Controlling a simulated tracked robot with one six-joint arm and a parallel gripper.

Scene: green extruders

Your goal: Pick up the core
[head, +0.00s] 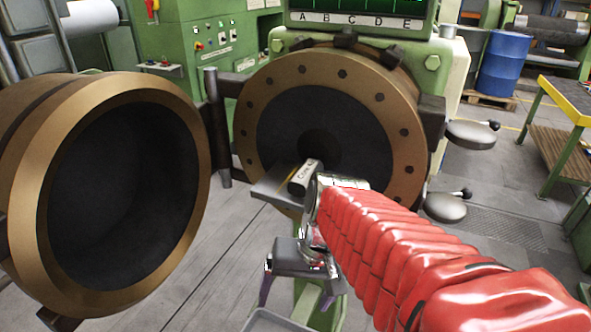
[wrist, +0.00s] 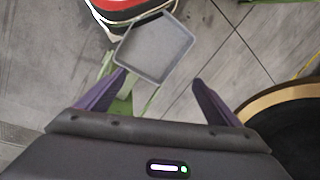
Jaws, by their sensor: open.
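The core is not visible in the wrist view. My red-sleeved arm passes close to the core's right side in the head view.
A large open bronze-rimmed door (head: 190,150) stands at the left. A shallow grey tray (wrist: 185,38) lies below my gripper, on green legs. Round grey pads (head: 470,134) stick out at the right. A blue barrel (head: 503,65) and a yellow-edged table (head: 570,95) stand farther back.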

